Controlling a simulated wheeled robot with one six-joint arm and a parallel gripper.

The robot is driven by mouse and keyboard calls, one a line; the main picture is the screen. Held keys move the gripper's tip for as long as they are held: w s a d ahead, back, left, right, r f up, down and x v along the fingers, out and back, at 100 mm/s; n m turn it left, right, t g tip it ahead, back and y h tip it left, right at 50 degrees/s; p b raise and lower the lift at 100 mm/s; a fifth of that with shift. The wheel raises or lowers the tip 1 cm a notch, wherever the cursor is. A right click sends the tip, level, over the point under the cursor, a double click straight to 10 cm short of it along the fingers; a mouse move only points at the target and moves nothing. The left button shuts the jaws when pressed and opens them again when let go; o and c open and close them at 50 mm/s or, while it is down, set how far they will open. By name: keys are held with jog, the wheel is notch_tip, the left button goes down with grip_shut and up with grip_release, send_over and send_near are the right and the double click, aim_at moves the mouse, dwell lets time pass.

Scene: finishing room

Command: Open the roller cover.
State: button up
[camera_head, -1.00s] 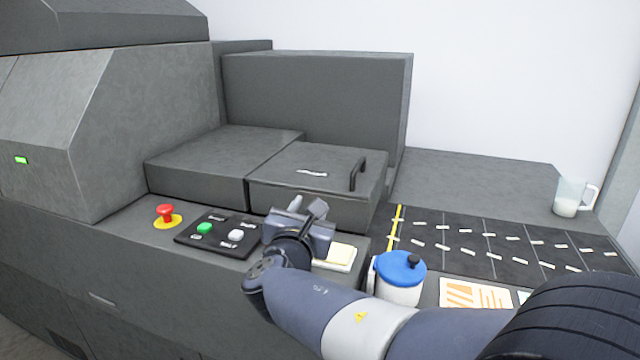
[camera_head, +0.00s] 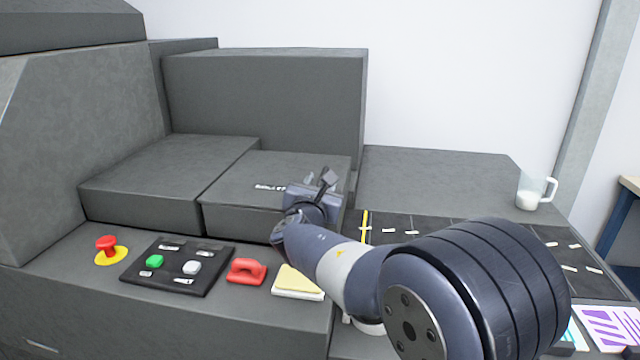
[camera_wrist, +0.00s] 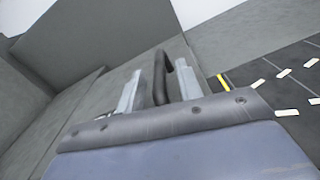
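The roller cover (camera_head: 245,182) is a dark grey, low box lid with a white label on its top, lying closed on the machine. Its black bar handle stands at the lid's right side; in the wrist view the handle (camera_wrist: 160,78) rises between my two fingers. My gripper (camera_head: 318,180) is over the right part of the cover, at the handle. In the wrist view my gripper (camera_wrist: 159,82) is open, with a gap on each side of the handle. In the head view my gripper hides most of the handle.
A red emergency button (camera_head: 106,244), a control panel (camera_head: 178,268), a red handled object (camera_head: 246,271) and a yellow note pad (camera_head: 298,282) lie along the front ledge. A tall grey housing (camera_head: 265,100) rises behind the cover.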

grip_shut()
dwell(0.5)
